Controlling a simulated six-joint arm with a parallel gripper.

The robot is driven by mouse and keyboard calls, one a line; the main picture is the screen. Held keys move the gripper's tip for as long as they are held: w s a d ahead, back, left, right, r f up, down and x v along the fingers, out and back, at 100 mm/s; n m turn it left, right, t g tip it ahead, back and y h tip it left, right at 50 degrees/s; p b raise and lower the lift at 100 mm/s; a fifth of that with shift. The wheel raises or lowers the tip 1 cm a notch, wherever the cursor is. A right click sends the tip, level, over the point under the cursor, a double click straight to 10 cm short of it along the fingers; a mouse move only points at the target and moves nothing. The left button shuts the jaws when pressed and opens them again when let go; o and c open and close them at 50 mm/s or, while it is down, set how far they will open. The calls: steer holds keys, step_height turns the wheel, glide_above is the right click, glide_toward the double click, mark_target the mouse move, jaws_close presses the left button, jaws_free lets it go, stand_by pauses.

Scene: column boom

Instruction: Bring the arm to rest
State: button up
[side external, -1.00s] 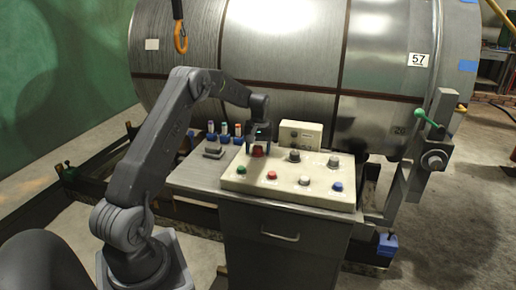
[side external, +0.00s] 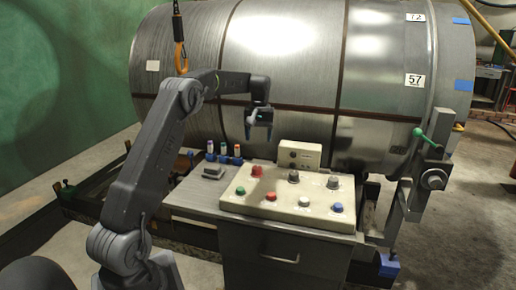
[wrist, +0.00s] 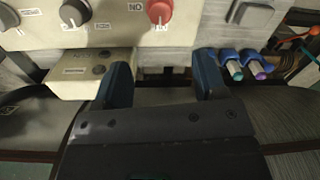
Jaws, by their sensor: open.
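My gripper (side external: 259,133) hangs above the back left of the control panel (side external: 290,213), in front of the big metal drum. Its fingers are apart and hold nothing.
The metal drum (side external: 290,60) fills the space behind the panel. A small beige box (side external: 299,154) stands at the panel's back. Blue holders with markers (side external: 223,155) and a grey block (side external: 213,172) sit left. A green-knobbed lever (side external: 430,142) stands right.

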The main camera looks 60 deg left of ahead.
steer(key=shift+r, duration=0.45)
steer(key=s+d+r+m+t, duration=0.1)
steer(key=s+d+r+m, duration=0.3)
steer(key=d, duration=0.7)
steer(key=s+d+r+m+t, duration=0.1)
steer(key=s+d+r+t, duration=0.15)
steer(key=d+r, duration=0.55)
steer(key=s+d+f+m+t, duration=0.1)
steer(key=s+d+f+m, duration=0.2)
steer(key=s+d, duration=0.5)
steer(key=s+d+f+m+t, duration=0.1)
steer(key=s+d+f+m, duration=0.2)
steer(key=s+d, duration=0.5)
steer(key=s+f, duration=0.1)
steer(key=s, duration=0.2)
steer(key=shift+d+t, duration=0.1)
steer(key=shift+t, duration=0.15)
steer(key=shift+c, duration=0.4)
